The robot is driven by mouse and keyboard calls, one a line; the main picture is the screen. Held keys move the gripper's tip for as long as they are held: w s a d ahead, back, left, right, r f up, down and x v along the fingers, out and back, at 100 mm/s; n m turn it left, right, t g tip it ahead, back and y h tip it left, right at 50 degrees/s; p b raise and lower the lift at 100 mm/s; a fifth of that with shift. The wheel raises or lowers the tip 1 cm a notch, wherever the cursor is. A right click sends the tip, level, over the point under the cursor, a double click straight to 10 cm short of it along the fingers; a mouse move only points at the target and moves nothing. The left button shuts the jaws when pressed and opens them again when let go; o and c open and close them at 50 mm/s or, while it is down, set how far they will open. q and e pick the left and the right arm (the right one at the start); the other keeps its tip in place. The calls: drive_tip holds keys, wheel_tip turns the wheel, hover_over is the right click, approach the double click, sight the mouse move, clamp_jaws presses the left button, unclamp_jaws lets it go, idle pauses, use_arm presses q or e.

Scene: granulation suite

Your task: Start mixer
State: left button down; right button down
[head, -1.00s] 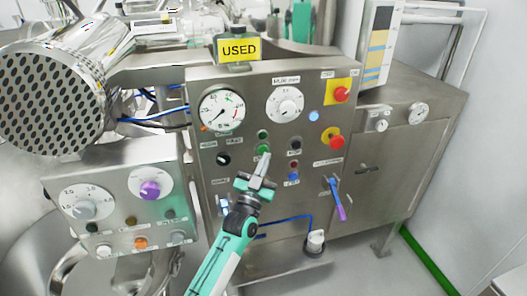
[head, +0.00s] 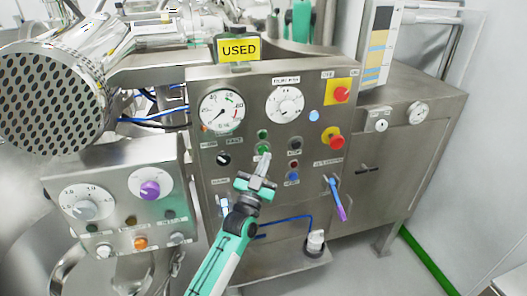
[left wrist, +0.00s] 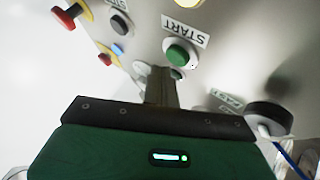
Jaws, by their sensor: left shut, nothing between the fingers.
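The steel mixer control panel (head: 235,178) faces me, with gauges, knobs and buttons. A green button (head: 263,149) sits left of the panel's middle. In the left wrist view a green button (left wrist: 178,54) sits beside a START label (left wrist: 185,29). My left gripper (head: 264,160) is shut and empty, its fingertips just below the green button in the head view. In the left wrist view the gripper (left wrist: 164,84) points at the panel near the START button. I cannot tell whether the tips touch it. My right gripper is not in view.
Another green light or button (head: 263,134) sits above. Red knobs on yellow plates (head: 332,138) are at the right, with a purple-tipped lever (head: 337,198) below. A yellow USED sign (head: 239,49) stands on top. A smaller control box (head: 120,205) projects at the left.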

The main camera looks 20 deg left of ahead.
use_arm(q)
drive_tip(key=shift+w+a, duration=0.1)
drive_tip(key=shift+w, duration=0.05)
drive_tip(key=shift+w+a, duration=0.2)
drive_tip(key=shift+w, duration=0.05)
drive_tip(key=shift+w+a, duration=0.2)
drive_tip(key=shift+w, duration=0.15)
idle(0.7)
drive_tip(key=shift+s+d, duration=0.1)
drive_tip(key=shift+s, duration=0.05)
drive_tip(key=shift+s+d, duration=0.4)
drive_tip(key=shift+s, duration=0.2)
drive_tip(key=s+d, duration=0.1)
drive_tip(key=s+d+p, duration=0.1)
drive_tip(key=s+p, duration=0.1)
drive_tip(key=s, duration=0.1)
drive_tip(key=shift+s+d, duration=0.1)
drive_tip(key=shift+d, duration=0.3)
